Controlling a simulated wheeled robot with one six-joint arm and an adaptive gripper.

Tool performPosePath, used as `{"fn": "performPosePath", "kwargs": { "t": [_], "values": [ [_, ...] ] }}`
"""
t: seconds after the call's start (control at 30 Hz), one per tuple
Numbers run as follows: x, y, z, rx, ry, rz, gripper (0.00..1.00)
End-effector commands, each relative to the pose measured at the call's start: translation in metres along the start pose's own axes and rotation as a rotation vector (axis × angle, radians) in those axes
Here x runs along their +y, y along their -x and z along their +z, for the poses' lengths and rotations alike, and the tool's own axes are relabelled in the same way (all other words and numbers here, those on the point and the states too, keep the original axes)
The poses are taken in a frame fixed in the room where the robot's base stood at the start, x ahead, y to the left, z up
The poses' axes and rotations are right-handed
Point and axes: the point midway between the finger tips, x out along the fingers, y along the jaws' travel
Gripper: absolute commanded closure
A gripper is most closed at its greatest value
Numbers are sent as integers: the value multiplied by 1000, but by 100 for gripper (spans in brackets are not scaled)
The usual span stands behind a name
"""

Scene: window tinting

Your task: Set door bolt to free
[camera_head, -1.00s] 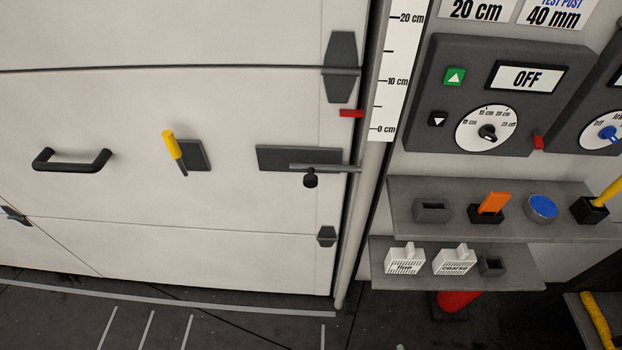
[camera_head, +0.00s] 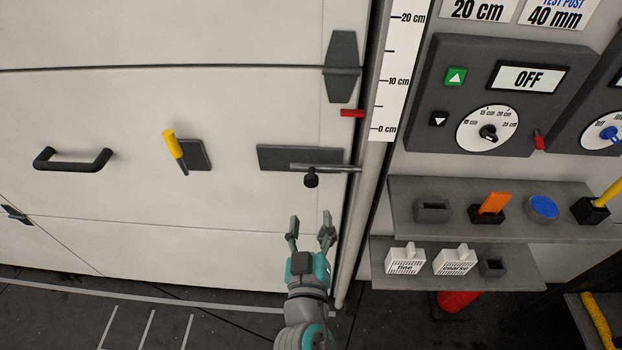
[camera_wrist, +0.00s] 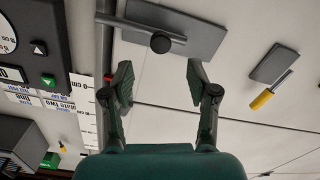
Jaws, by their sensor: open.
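The door bolt is a grey rod (camera_head: 335,167) with a black knob (camera_head: 311,179) on a dark plate (camera_head: 275,157), near the right edge of the white door. The rod's right end reaches past the door edge onto the post. My gripper (camera_head: 311,222) is open and empty, below the bolt knob and apart from it in the head view. In the wrist view, the bolt knob (camera_wrist: 161,43) shows beyond and between the open fingers (camera_wrist: 158,78), with the rod (camera_wrist: 125,22) and plate (camera_wrist: 185,32) beside it.
A yellow-handled lever (camera_head: 172,145) and a black door handle (camera_head: 72,161) sit to the left on the door. Shelves (camera_head: 405,192) with small holders and blocks stand to the right, below a control panel (camera_head: 460,60) reading OFF. A red tab (camera_head: 351,113) is above the bolt.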

Motion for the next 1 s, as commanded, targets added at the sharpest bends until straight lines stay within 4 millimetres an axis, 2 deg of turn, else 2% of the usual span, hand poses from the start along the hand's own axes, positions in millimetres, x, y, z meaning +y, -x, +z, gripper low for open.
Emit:
{"fn": "performPosePath", "kwargs": {
  "t": [0.1, 0.27, 0.7, 0.83, 1.0],
  "values": [
    [-3, -3, -10, 8, -11, 15, 41],
    [-2, -15, -11, 7, -12, 20, 41],
    [0, -88, -11, 7, -12, 20, 41],
    [0, -102, -11, 8, -10, 19, 41],
    [0, -110, -11, 7, -11, 17, 41]
  ]
}}
